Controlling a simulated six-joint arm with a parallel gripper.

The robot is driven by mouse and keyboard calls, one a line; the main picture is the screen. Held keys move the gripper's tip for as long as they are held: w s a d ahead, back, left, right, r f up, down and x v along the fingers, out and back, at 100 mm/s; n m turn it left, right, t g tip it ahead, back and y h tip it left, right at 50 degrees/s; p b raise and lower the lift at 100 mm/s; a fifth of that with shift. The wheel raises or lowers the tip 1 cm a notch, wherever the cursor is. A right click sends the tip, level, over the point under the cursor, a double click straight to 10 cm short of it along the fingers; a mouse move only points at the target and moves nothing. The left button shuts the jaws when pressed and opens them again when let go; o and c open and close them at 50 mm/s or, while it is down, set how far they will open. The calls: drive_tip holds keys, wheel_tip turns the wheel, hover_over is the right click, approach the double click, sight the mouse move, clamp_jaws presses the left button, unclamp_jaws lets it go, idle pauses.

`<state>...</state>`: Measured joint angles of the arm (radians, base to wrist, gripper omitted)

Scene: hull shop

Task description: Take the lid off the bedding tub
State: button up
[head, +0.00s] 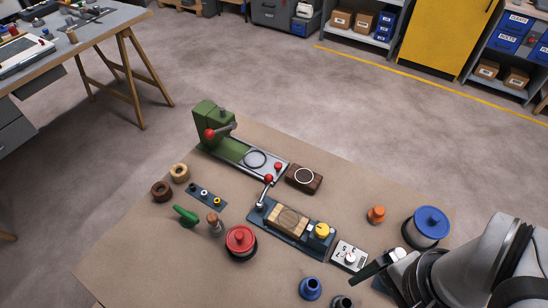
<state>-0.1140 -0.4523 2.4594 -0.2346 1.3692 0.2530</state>
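Two lidded tubs stand on the brown bench, and no readable label shows which is the bedding tub. One has a red lid with a knob (241,238) and a dark body, and stands at the front middle. The other has a blue lid with a knob (431,220) and a pale body, and stands at the right. Both lids sit on their tubs. My gripper (377,277) is at the lower right, below and left of the blue-lidded tub and touching neither tub. Its dark fingers look apart, with nothing seen between them.
A green machine (210,122) with a long grey bed stands at the back of the bench (130,250). A fixture holding a wooden block (289,219) is in the middle. A switch box (349,256), an orange piece (376,214) and a blue piece (310,288) are near my gripper.

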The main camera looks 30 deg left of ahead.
drive_tip(key=w+a+r+m, duration=0.1)
drive_tip(key=w+a+m, duration=0.1)
drive_tip(key=w+a, duration=0.25)
drive_tip(key=m+h, duration=0.2)
drive_tip(key=m, duration=0.5)
hover_over(239, 234)
wheel_tip(239, 234, down, 4)
wheel_tip(239, 234, down, 16)
drive_tip(key=shift+r, duration=0.2)
drive_tip(key=c, duration=1)
